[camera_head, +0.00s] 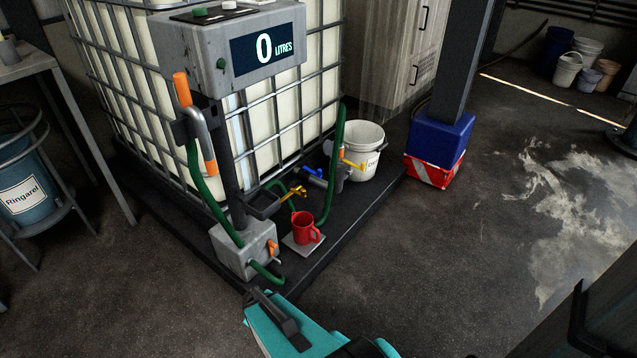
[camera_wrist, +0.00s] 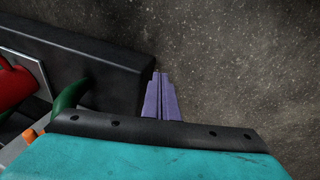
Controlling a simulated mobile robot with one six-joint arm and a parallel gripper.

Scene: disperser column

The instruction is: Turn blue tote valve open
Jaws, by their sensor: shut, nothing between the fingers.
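The white caged tote (camera_head: 265,120) stands on a dark platform. A blue valve handle (camera_head: 313,172) shows low at its front, beside a grey valve fitting (camera_head: 325,185). The handle is small here, and I cannot tell the valve's setting. My gripper's purple fingers (camera_wrist: 161,80) are shut and empty in the wrist view, beside the platform edge and over the floor. In the head view, my teal arm end is at the bottom, in front of the platform and well apart from the blue handle. The blue handle does not show in the wrist view.
A red jug (camera_head: 304,228) stands on a small plate near a grey box (camera_head: 243,250) with green hoses. A white bucket (camera_head: 364,150) stands right of the valve. A blue-based post (camera_head: 440,135) is farther right. Floor in front is clear.

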